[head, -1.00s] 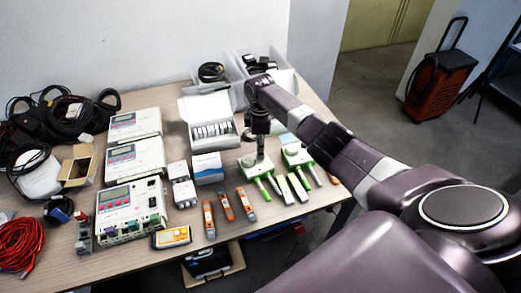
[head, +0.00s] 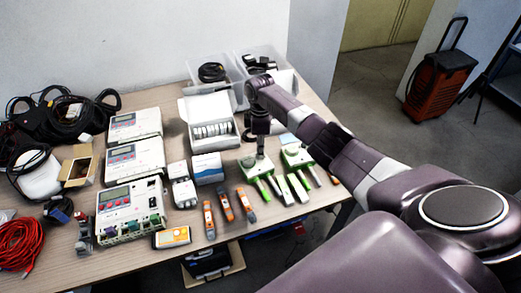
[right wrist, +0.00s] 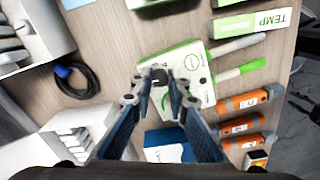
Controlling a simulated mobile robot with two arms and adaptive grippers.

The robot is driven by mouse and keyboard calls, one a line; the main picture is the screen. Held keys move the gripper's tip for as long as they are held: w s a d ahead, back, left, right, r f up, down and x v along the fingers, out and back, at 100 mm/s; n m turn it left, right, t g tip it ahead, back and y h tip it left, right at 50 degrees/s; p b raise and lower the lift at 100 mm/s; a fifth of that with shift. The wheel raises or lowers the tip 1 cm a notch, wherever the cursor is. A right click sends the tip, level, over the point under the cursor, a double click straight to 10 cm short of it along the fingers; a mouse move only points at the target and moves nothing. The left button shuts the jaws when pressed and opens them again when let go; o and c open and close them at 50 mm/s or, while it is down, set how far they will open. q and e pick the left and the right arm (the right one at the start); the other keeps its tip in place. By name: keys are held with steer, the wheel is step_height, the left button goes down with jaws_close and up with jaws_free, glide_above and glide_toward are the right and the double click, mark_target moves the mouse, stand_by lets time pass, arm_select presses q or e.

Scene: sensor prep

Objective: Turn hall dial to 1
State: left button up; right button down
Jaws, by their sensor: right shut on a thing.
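A white-and-green sensor box (head: 252,168) lies near the right part of the table, with white and green probes next to it. In the right wrist view this box (right wrist: 188,62) has a round green logo and a dark dial (right wrist: 160,76) near one end. My right gripper (head: 260,153) points down over the box. In the right wrist view its fingertips (right wrist: 161,80) are shut on the dial from both sides. The fingers hide much of the dial, and I cannot read its setting. My left gripper is not in view.
A similar green-and-white box (head: 296,155) stands just to the right. A box labelled TEMP (right wrist: 252,23) shows in the right wrist view. Orange-and-grey tools (head: 226,206) lie in front, a blue-and-white carton (head: 208,169) to the left. An open white box (head: 211,108) is behind.

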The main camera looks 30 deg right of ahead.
steer(key=c, duration=1.8)
jaws_free()
steer(key=shift+c, duration=0.2)
step_height(320, 180, up, 12)
steer(key=shift+w, duration=0.1)
